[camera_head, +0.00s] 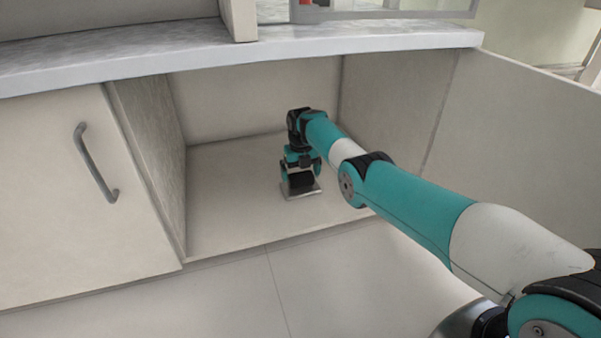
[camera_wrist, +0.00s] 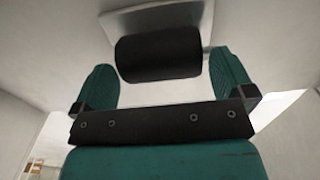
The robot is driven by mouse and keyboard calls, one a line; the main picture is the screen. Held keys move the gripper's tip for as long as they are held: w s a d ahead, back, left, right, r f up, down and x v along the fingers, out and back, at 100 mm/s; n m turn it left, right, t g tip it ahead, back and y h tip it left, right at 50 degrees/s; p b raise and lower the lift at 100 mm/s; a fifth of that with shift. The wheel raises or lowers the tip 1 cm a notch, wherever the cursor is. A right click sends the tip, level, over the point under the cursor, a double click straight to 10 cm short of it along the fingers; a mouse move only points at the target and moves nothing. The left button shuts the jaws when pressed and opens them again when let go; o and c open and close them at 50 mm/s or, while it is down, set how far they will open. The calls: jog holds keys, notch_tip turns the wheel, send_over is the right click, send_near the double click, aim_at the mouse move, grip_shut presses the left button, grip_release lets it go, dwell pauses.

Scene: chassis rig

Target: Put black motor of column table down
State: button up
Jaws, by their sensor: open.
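The black motor (camera_head: 301,182) sits on a small silver plate (camera_head: 304,194) on the floor of the open cabinet. In the wrist view the motor (camera_wrist: 158,54) is a dark cylinder lying across the picture, with the pale metal plate (camera_wrist: 150,19) behind it. My gripper (camera_head: 300,176) reaches down into the cabinet over the motor. In the wrist view the teal fingers of my gripper (camera_wrist: 163,72) stand apart on either side of the motor, with a gap at each end. My gripper is open and not holding it. The motor's underside is hidden.
The cabinet floor (camera_head: 225,211) around the plate is clear. A side wall (camera_head: 152,145) stands at left, beside a closed door (camera_head: 50,190) with a grey handle (camera_head: 94,165). A swung-open door panel (camera_head: 515,150) stands at right. The marble countertop (camera_head: 300,40) overhangs above.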

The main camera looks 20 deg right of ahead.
aim_at(301, 173)
notch_tip(301, 173, up, 11)
jog(key=p, duration=0.9)
jog(key=shift+p, duration=0.3)
jog(key=shift+f, duration=0.15)
